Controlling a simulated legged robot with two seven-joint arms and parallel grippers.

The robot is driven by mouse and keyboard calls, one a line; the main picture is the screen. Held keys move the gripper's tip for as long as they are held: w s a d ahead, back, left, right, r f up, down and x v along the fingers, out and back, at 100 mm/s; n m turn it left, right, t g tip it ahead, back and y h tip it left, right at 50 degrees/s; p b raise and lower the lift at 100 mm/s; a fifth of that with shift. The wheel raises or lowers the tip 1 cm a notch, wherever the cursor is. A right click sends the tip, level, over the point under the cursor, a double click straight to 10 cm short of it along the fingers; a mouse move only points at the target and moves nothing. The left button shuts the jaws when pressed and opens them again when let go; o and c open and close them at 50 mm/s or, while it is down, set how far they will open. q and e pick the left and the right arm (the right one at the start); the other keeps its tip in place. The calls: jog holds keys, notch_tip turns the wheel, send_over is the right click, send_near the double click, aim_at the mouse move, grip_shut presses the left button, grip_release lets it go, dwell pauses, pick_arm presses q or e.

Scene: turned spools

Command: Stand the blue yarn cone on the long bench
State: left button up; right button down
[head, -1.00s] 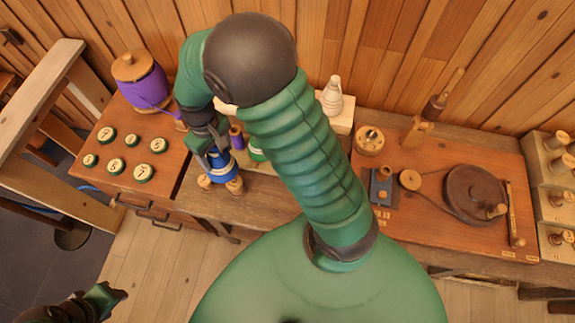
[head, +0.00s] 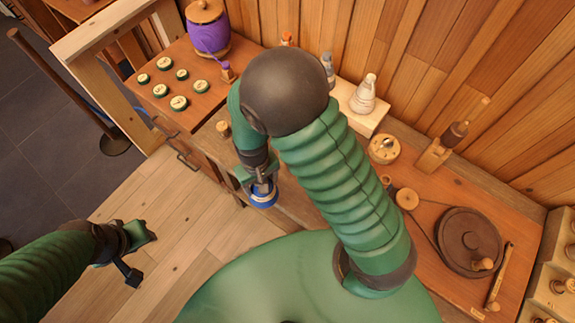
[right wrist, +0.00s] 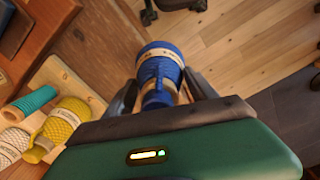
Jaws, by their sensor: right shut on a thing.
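The blue yarn cone (head: 263,200) is between the fingers of my right gripper (head: 262,183), which is shut on it. The cone also shows in the right wrist view (right wrist: 160,65), its wide banded end away from the gripper and wood floor behind it. In the head view it hangs by the front edge of the long bench (head: 292,205); no contact with the bench can be made out. My right arm hides much of the bench. My left gripper (head: 140,252) is over the floor at lower left, empty; its finger gap is unclear.
A cabinet with several round labelled discs (head: 179,103) and a purple yarn pot (head: 208,28) stands at left. A white cone (head: 363,95) stands on a pale block. A turntable disc (head: 468,240) sits at right. Teal and yellow spools (right wrist: 68,118) lie beside the gripper.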

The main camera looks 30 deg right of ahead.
jog(key=d+f, duration=0.1)
jog(key=d, duration=0.3)
jog(key=d+f+p, duration=0.1)
jog(key=d+f, duration=0.1)
jog(key=d, duration=0.2)
jog(key=w+d+f+p, duration=0.1)
jog(key=d, duration=0.3)
jog(key=shift+f, duration=0.2)
jog(key=shift+a+f, duration=0.1)
jog(key=shift+a, duration=0.1)
jog(key=shift+f, duration=0.15)
jog(key=c, duration=0.5)
grip_release()
jog(key=shift+o, duration=1.2)
jog(key=shift+d, duration=0.1)
